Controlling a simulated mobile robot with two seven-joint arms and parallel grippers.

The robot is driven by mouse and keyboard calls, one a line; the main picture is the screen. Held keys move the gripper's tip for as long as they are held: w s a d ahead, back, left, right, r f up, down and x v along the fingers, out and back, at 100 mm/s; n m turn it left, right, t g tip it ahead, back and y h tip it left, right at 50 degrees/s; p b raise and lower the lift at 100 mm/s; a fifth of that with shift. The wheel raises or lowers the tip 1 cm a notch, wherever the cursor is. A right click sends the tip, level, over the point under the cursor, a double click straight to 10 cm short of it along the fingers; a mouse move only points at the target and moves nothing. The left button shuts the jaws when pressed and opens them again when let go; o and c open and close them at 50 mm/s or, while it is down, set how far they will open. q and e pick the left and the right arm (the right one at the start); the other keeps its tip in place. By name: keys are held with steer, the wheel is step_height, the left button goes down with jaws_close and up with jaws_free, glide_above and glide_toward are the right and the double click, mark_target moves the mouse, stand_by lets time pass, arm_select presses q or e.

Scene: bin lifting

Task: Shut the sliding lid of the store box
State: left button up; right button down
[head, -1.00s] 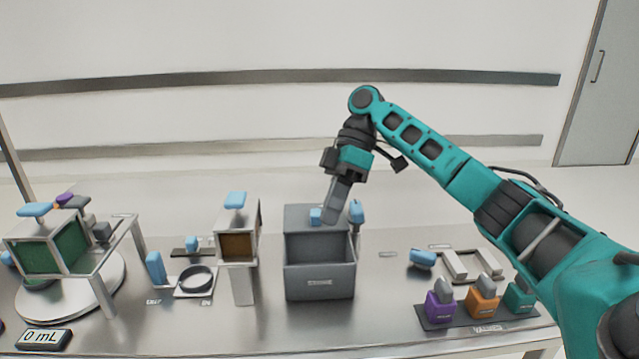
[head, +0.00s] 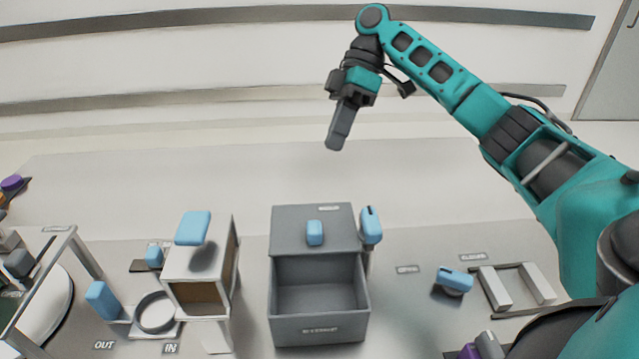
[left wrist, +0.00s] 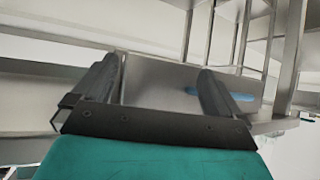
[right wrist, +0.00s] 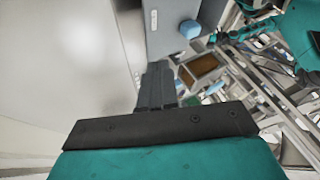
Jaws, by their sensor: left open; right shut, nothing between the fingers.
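The grey store box (head: 318,326) stands on the table at the centre of the head view. Its front part is open and looks empty inside. The grey sliding lid (head: 290,232) lies over the back part, with a light blue knob (head: 315,232) on it. My right gripper (head: 335,143) is shut and empty, above and behind the box, apart from the lid. The right wrist view shows its closed fingers (right wrist: 157,85) with a blue knob (right wrist: 190,29) on a grey surface beyond. My left gripper (left wrist: 160,85) is open and empty in the left wrist view; the head view does not show it.
A blue handle (head: 371,226) stands close to the box's right side. A white box with a blue knob (head: 193,228) stands left of it. A blue-topped piece (head: 455,279) and a pale frame (head: 517,288) lie right. The table behind the box is clear.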

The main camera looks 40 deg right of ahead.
mark_target(319, 213)
steer(key=b+x, duration=0.1)
steer(key=x, duration=0.9)
steer(key=shift+f+b, duration=0.1)
steer(key=shift+b, duration=0.3)
steer(key=shift+s+a, duration=0.45)
steer(key=shift+s, duration=0.35)
steer(key=shift+s+a, duration=0.5)
steer(key=shift+s, duration=0.3)
